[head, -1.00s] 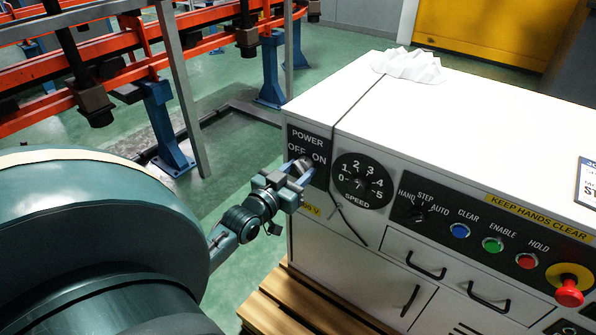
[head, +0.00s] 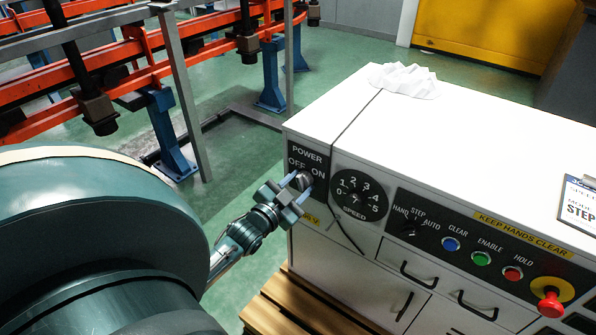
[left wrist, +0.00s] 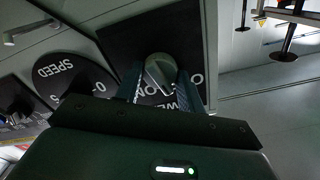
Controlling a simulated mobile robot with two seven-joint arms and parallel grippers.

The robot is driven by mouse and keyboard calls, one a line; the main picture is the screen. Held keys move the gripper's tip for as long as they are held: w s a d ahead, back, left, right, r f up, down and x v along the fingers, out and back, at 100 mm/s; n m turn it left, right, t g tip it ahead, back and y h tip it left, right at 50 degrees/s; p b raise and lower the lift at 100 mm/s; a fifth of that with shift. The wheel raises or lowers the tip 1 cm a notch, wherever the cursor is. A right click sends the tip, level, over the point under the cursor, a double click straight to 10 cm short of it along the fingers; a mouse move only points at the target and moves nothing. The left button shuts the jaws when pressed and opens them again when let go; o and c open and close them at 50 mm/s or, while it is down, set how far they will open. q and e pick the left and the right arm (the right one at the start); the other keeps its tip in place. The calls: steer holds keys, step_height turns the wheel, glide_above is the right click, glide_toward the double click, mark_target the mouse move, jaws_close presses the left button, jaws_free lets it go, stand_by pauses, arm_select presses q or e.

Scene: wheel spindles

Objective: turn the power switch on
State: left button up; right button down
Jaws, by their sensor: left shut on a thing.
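The power switch (head: 304,181) is a grey knob on a black plate marked POWER, OFF and ON, at the left end of the white cabinet's front. My left gripper (head: 302,183) is at this knob with a finger on either side, shut on it. The left wrist view shows the knob (left wrist: 160,72) between the two fingers, with the labels upside down and partly covered. The fingers hide part of the knob, and I cannot tell exactly which label it points at. My right gripper is not in view.
The speed dial (head: 358,195) is just right of the power plate. A mode selector, several coloured buttons and a red emergency stop (head: 551,304) lie farther right. A dark cable runs down the front between plate and dial. A wooden pallet (head: 290,305) is below.

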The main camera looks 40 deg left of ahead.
arm_select(q)
steer(key=m+p, duration=0.1)
steer(key=m, duration=0.2)
steer(key=shift+r, duration=0.1)
steer(key=m+p, duration=0.1)
steer(key=m, duration=0.1)
steer(key=shift+m, duration=0.3)
steer(key=m, duration=0.4)
steer(key=shift+p, duration=0.3)
steer(key=shift+m, duration=1.2)
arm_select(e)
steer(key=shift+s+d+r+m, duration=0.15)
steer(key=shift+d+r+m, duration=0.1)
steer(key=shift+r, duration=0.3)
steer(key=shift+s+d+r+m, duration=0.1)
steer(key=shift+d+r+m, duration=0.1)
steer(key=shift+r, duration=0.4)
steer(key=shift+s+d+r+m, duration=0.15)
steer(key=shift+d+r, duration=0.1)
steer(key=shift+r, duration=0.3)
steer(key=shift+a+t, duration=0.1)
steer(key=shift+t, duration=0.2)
arm_select(q)
steer(key=o, duration=1)
steer(key=shift+c, duration=0.2)
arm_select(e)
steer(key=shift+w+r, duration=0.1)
